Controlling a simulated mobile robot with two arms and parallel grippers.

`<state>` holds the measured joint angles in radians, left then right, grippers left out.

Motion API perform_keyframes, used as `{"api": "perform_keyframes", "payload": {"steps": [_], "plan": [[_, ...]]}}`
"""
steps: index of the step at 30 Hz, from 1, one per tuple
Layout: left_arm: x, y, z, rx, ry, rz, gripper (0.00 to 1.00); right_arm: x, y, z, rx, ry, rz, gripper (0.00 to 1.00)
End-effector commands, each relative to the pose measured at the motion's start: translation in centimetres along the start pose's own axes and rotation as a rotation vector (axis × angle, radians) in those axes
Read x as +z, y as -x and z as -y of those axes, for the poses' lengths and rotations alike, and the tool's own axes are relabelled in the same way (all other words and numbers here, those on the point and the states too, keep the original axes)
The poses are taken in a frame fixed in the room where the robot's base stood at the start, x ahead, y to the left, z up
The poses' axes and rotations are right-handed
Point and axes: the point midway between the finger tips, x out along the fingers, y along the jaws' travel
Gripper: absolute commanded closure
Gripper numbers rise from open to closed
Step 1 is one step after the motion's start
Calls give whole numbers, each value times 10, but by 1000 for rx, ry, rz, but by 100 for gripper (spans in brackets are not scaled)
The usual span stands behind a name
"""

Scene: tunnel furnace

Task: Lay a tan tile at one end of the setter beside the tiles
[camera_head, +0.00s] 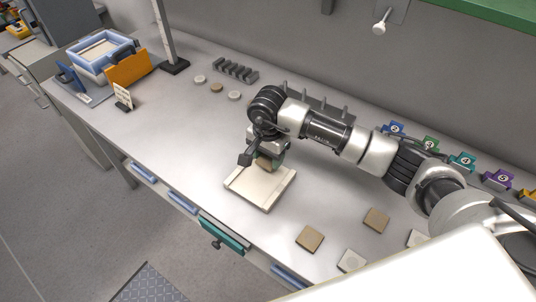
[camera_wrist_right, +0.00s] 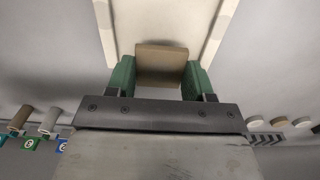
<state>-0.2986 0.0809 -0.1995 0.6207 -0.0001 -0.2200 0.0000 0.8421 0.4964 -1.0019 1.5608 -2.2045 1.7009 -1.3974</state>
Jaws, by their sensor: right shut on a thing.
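The setter (camera_head: 257,194) is a cream tray with raised side rails, lying on the grey bench. It also shows in the wrist view (camera_wrist_right: 222,30). My right gripper (camera_head: 263,160) is over its far end, with green fingers shut on a tan tile (camera_wrist_right: 161,60). In the wrist view the tile sits between both fingers, in line with the channel between the rails. I cannot tell whether the tile touches the setter. The visible part of the setter bed is bare. Loose tan tiles (camera_head: 309,238) (camera_head: 376,219) lie to the right. My left gripper is not in view.
Pale tiles (camera_head: 351,260) lie near the tan ones. Small round discs (camera_head: 216,87) and a dark slotted rack (camera_head: 236,71) lie at the back. A blue tray (camera_head: 103,52) and orange block (camera_head: 128,69) stand far left. Numbered coloured holders (camera_head: 463,160) line the back right. Bench left of the setter is clear.

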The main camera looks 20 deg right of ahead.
Motion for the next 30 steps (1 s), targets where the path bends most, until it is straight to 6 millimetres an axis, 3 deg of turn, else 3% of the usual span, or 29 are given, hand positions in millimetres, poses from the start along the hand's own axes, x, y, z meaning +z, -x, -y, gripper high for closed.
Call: {"api": "perform_keyframes", "payload": {"steps": [16, 30], "plan": [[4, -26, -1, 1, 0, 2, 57, 0, -27, 0, 0, 0, 0, 71], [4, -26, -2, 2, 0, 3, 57, 0, -28, 0, 0, 0, 0, 71]]}}
